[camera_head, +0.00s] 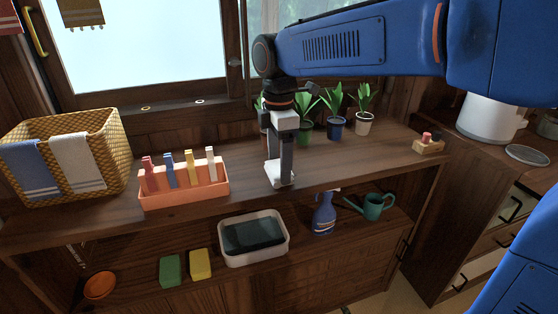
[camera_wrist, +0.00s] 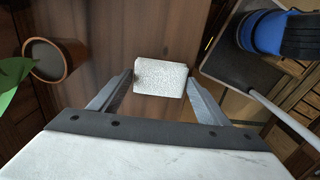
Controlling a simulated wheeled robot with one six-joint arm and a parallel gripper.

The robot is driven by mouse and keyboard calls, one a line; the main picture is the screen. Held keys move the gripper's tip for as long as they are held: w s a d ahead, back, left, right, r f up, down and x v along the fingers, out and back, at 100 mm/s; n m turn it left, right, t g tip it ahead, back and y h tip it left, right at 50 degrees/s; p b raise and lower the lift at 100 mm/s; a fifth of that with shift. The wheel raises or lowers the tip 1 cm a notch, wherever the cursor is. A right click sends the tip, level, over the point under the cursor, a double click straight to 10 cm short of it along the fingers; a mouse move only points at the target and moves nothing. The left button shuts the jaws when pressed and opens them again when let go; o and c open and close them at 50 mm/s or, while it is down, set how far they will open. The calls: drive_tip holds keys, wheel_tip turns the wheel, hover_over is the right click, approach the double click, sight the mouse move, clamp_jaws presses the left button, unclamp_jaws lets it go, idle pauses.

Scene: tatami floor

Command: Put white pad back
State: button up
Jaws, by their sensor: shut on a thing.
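My gripper (camera_head: 279,178) points down over the right-middle of the wooden counter and is shut on the white pad (camera_wrist: 160,78). In the wrist view the pad shows a pale, speckled face between the two fingers. In the head view a white part of it shows low by the fingers (camera_head: 272,172), mostly hidden by them. I cannot tell whether it touches the counter. An orange rack (camera_head: 185,200) stands to the left of my gripper, holding upright pink, blue, yellow and white pieces.
Several potted plants (camera_head: 335,127) stand behind my gripper. A woven basket with towels (camera_head: 108,143) is at the far left. A small wooden holder (camera_head: 428,147) is at the right. The lower shelf holds a tub (camera_head: 282,251), a spray bottle (camera_head: 323,213) and a watering can (camera_head: 375,207).

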drive_tip(key=o, duration=1)
wheel_tip(320, 180, up, 12)
drive_tip(key=shift+r, duration=0.15)
drive_tip(key=s+d+f+m+t, duration=0.1)
drive_tip(key=s+d+f+m, duration=0.35)
drive_tip(key=d, duration=0.25)
drive_tip(key=s+d+f+m+t, duration=0.1)
drive_tip(key=s+d+f+m, duration=0.35)
drive_tip(key=d, duration=0.35)
drive_tip(key=s+d+f+m+t, duration=0.1)
drive_tip(key=s+d+f+m, duration=0.35)
drive_tip(key=d+m, duration=0.2)
drive_tip(key=s+d+f+m+t, duration=0.1)
drive_tip(key=s+d+f+m, duration=0.4)
drive_tip(key=s+f, duration=0.2)
drive_tip(key=shift+d+f+m+t, duration=0.25)
drive_tip(key=shift+f+m+t, duration=0.1)
drive_tip(key=shift+f+t, duration=0.1)
drive_tip(key=shift+s, duration=0.1)
